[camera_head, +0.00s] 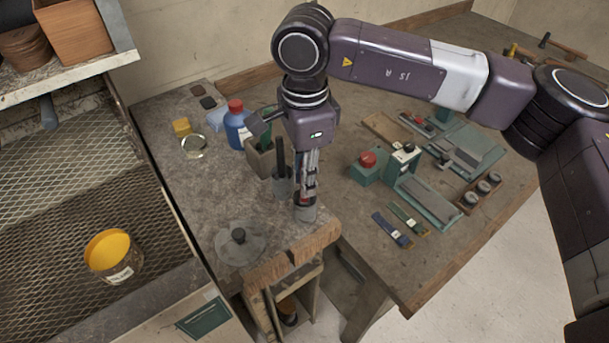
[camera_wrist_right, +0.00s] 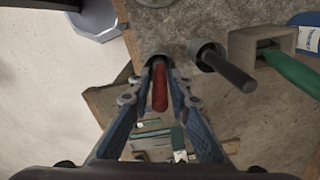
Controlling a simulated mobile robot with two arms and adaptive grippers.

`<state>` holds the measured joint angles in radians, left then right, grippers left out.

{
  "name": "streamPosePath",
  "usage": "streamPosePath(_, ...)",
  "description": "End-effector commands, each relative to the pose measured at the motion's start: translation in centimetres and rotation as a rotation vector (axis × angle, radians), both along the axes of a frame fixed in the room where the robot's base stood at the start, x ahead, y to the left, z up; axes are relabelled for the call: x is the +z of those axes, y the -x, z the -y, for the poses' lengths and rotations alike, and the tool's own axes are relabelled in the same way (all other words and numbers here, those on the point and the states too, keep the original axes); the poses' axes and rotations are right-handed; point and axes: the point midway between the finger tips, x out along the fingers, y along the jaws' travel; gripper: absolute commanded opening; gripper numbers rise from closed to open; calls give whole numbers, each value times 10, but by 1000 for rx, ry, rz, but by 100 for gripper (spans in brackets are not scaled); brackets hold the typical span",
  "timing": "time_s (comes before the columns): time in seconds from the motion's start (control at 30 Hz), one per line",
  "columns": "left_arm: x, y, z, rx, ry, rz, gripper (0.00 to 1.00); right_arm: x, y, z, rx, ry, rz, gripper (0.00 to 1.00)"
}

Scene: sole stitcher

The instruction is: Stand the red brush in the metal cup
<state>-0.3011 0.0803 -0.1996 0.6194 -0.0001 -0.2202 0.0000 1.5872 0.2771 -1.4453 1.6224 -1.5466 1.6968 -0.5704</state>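The red brush (camera_wrist_right: 160,86) shows in the right wrist view as a red handle pointing toward the camera, between my right gripper's fingers. My right gripper (camera_wrist_right: 160,74) looks shut on it near the tips. In the head view, the right gripper (camera_head: 307,192) points straight down over a grey metal cup (camera_head: 305,214) near the bench's front edge. A bit of red shows at the cup's mouth, so the brush's lower end appears to be in the cup. The bristles and the cup's inside are hidden. My left gripper is not in view.
A second grey cup (camera_head: 282,189) with a black-handled tool stands close left. Behind it are a square holder (camera_head: 262,160) with a green tool and a blue bottle (camera_head: 236,128). A round lidded disc (camera_head: 240,243) lies left. A red-button box (camera_head: 367,168) is right.

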Motion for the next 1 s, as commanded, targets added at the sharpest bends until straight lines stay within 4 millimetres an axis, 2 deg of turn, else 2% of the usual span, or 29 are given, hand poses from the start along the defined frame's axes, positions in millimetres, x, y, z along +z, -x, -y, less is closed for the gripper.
streamPosePath(0.03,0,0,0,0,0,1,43,0,0,0,0,0,0,26)
streamPosePath(0.1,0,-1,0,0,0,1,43,0,0,0,0,0,0,33)
streamPosePath(0.47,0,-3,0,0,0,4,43,5,0,0,0,1,1,33)
streamPosePath(0.57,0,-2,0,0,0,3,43,19,-1,-1,0,-1,3,33)
streamPosePath(0.8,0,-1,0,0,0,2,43,69,-1,0,-1,-1,3,33)
streamPosePath(1.0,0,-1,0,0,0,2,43,104,-1,0,-1,-1,3,33)
